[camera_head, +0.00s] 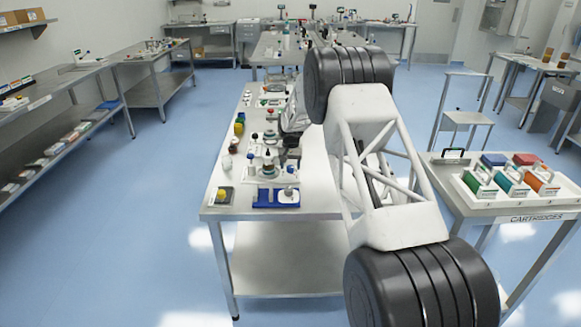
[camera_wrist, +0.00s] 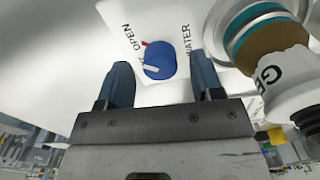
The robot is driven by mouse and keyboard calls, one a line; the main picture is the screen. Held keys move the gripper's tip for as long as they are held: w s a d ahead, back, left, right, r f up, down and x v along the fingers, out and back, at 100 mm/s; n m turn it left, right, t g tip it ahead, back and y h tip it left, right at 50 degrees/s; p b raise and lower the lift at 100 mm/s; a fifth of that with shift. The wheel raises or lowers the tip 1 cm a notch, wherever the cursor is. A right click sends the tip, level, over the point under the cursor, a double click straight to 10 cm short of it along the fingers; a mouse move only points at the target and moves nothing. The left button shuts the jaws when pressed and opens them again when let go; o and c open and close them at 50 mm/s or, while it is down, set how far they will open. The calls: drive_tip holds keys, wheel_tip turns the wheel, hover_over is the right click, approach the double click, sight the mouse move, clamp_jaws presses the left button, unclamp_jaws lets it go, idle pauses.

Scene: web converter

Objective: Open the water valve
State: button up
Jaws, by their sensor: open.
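In the wrist view, the water valve is a round blue knob (camera_wrist: 159,62) on a white panel (camera_wrist: 172,22) lettered OPEN and WATER. A white bar lies across the knob's lower face, and a small red mark shows at its upper left edge. My gripper (camera_wrist: 160,70) is open, with one dark blue finger left of the knob and one right of it. Gaps show between the knob and both fingers; how far the fingertips are from the panel is unclear. In the head view, my arm covers much of the bench, and I cannot make out the gripper or the knob.
A white fitting with teal and tan bands (camera_wrist: 270,45) stands close right of the right finger. In the head view, the long bench (camera_head: 240,214) carries bottles and small apparatus. A cartridge cart (camera_head: 490,213) stands at right. Blue floor (camera_head: 150,190) is clear at left.

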sight(290, 166)
drive_tip(key=shift+r, duration=3.5)
drive_tip(key=shift+s+d+r, duration=0.15)
drive_tip(key=shift+s+r, duration=0.15)
drive_tip(key=shift+r, duration=0.2)
drive_tip(key=s+d+r, duration=0.4)
drive_tip(key=s+r, duration=0.4)
drive_tip(key=s, duration=0.3)
drive_tip(key=s+d+r+t, duration=0.1)
drive_tip(key=s+d+r, duration=0.2)
drive_tip(key=s+r, duration=0.65)
drive_tip(key=s+d+r, duration=0.4)
drive_tip(key=s+r, duration=0.2)
drive_tip(key=s, duration=0.6)
drive_tip(key=s+d+f, duration=0.1)
drive_tip(key=s+d, duration=0.1)
drive_tip(key=s, duration=1.7)
drive_tip(key=s+d+f+n+t, duration=0.1)
drive_tip(key=s+d+f, duration=0.1)
drive_tip(key=s, duration=1.8)
drive_tip(key=shift+s+d+f+t, duration=0.2)
drive_tip(key=shift+d+t, duration=0.1)
drive_tip(key=shift+d, duration=0.15)
